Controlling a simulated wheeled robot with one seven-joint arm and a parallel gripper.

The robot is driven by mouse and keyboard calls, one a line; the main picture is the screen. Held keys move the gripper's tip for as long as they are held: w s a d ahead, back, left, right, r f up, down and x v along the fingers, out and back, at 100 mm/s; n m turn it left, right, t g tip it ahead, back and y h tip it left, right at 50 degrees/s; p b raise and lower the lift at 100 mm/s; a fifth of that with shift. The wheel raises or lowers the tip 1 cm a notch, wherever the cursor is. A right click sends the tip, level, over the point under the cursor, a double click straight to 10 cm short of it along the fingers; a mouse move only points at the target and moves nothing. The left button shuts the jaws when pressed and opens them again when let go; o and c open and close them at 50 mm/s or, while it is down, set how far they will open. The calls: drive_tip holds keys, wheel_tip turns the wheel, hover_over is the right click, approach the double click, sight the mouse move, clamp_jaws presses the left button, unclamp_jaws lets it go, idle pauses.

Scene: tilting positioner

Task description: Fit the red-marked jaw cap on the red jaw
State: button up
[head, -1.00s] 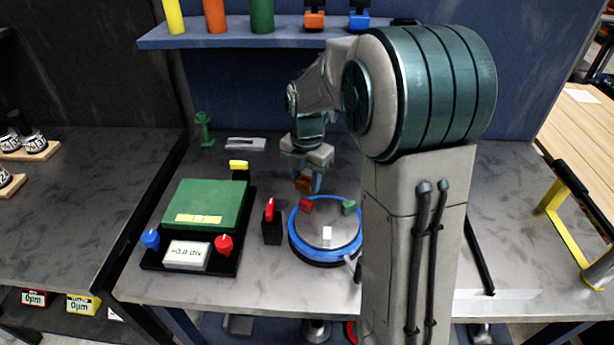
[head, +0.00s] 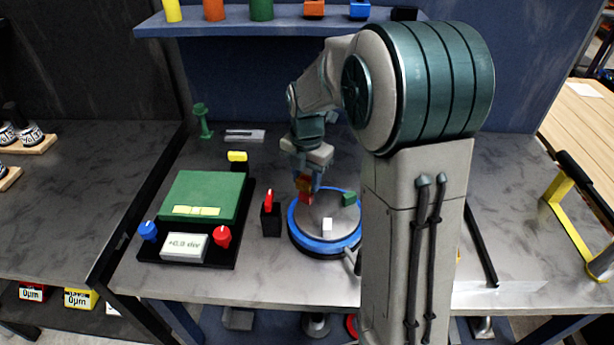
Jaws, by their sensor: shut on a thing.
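The turntable has a grey disc with a blue rim (head: 322,246) and carries three small jaws. The red jaw (head: 307,199) is at its upper left, the green jaw (head: 349,199) at its upper right and the white jaw (head: 327,225) at the front. My gripper (head: 305,183) points down directly above the red jaw. It is shut on a small orange-brown jaw cap (head: 303,183). The cap's lower edge meets or overlaps the red jaw in the picture; I cannot tell whether it touches or is seated. The cap's red mark cannot be made out.
A black block with a red lever (head: 268,200) stands left of the turntable. Farther left is a green-topped box (head: 202,196) with blue and red knobs. A yellow-topped block (head: 237,157) stands behind. A shelf (head: 285,27) spans the back. My arm hides the turntable's right side.

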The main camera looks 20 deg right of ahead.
sight(306, 179)
drive_tip(key=shift+f+b, duration=0.95)
drive_tip(key=shift+f, duration=0.45)
drive_tip(key=o, duration=1.6)
drive_tip(key=shift+r, duration=0.1)
wheel_tip(306, 179, up, 7)
drive_tip(key=p, duration=0.5)
